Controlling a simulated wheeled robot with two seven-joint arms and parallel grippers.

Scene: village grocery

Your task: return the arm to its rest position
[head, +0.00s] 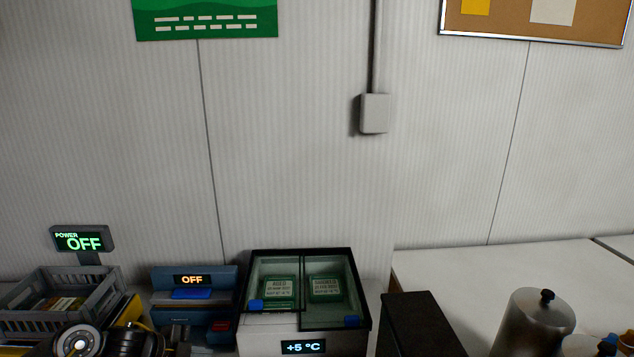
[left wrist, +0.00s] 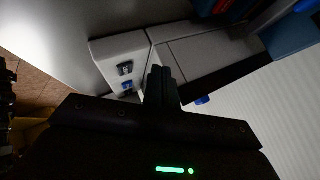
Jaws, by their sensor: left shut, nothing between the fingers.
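My left arm enters at the bottom left of the head view, its dark round joints showing in front of the grey crate. My left gripper (head: 178,338) is only partly in that view, at the lower edge in front of the blue device. In the left wrist view the two black fingers of my left gripper (left wrist: 160,76) are together, with nothing between them. Behind them is a pale grey unit with a small dark display (left wrist: 125,69). I cannot tell whether the fingers touch it. My right gripper is not in view.
A grey crate (head: 110,279) stands at the left below a POWER OFF sign (head: 82,241). A blue device (head: 222,279) reads OFF. A glass-topped cooler (head: 270,336) shows +5 °C. To the right are a dark box (head: 420,320), a metal canister (head: 535,325) and a white counter (head: 470,273) with free room.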

